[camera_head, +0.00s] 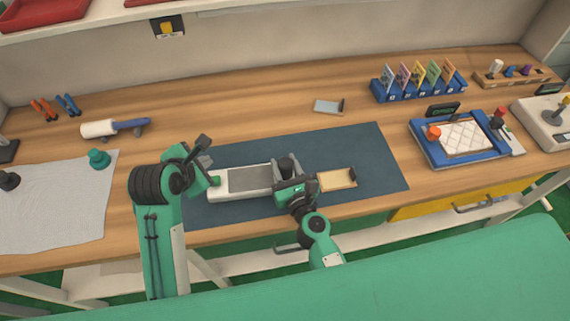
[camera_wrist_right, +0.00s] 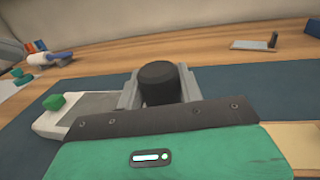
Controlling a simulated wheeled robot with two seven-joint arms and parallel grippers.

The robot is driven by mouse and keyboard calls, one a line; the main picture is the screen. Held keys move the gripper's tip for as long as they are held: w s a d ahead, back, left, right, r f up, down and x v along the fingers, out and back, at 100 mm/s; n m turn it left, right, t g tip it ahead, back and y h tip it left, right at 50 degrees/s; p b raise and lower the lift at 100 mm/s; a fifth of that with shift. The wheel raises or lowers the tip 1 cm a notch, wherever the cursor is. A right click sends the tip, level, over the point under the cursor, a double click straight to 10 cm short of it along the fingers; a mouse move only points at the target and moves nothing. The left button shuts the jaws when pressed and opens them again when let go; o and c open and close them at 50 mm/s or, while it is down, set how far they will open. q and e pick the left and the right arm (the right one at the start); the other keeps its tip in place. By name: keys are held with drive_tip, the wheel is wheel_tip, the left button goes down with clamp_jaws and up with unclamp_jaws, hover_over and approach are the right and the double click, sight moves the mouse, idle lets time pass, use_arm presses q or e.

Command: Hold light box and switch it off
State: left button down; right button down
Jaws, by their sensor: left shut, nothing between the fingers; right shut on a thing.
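The light box (camera_head: 222,187) is a long white case with a dull grey top panel, lying on the dark blue mat. A green button (camera_wrist_right: 53,102) sits on its left end, also visible in the head view (camera_head: 214,181). My right gripper (camera_head: 287,172) is at the box's right end, shut on its upright black knob (camera_wrist_right: 158,82). In the right wrist view, grey fingers flank the knob. My left gripper (camera_head: 204,162) is shut and empty, close to the green button. I cannot tell whether it touches the button.
A small tan tray (camera_head: 335,181) lies just right of my right gripper. A small grey plate (camera_head: 327,107) lies behind the mat (camera_head: 385,165). A blue frame with a white quilted pad (camera_head: 465,137) stands right. A white-and-blue roller (camera_head: 100,128) and grey cloth (camera_head: 50,215) are left.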

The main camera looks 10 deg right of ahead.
drive_tip(key=shift+r, duration=0.1)
drive_tip(key=c, duration=0.8)
unclamp_jaws()
drive_tip(key=shift+s, duration=0.15)
